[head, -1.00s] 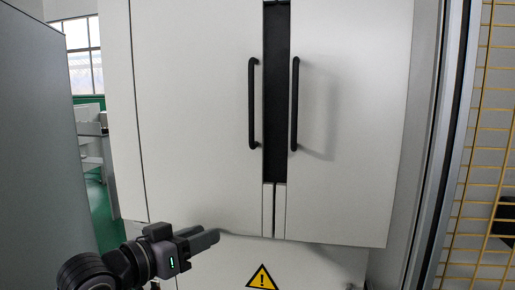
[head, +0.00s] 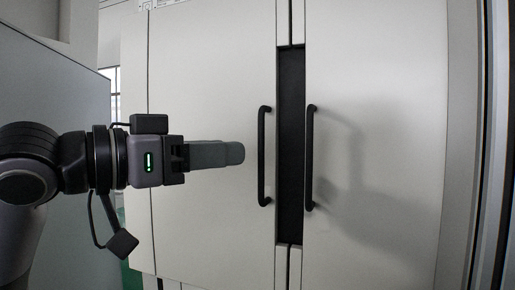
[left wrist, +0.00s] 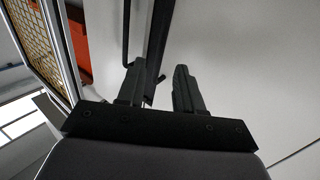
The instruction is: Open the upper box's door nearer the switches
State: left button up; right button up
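A pale cabinet has a left door (head: 205,220) and a right door (head: 385,75), both shut. The left door has a black vertical bar handle (head: 264,155), and the right door has a matching one (head: 309,157). My left gripper (head: 240,153) points right at mid-height of the left door's handle, its tips just left of it in the picture. In the left wrist view its two fingers (left wrist: 158,78) are apart, with dark bars (left wrist: 157,45) beyond and between them. I cannot tell whether they touch a handle. No switches show. My right gripper is not in view.
A dark recessed strip (head: 290,150) runs between the doors. A grey panel (head: 60,90) stands at the left behind my arm. A metal frame post (head: 495,150) is at the right edge. Yellow mesh (left wrist: 32,38) shows in the left wrist view.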

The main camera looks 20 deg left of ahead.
aim_at(259, 150)
pick_arm(q)
jog(key=p+x, duration=0.1)
jog(key=x, duration=0.5)
jog(key=shift+a, duration=0.1)
grip_shut()
dwell(1.2)
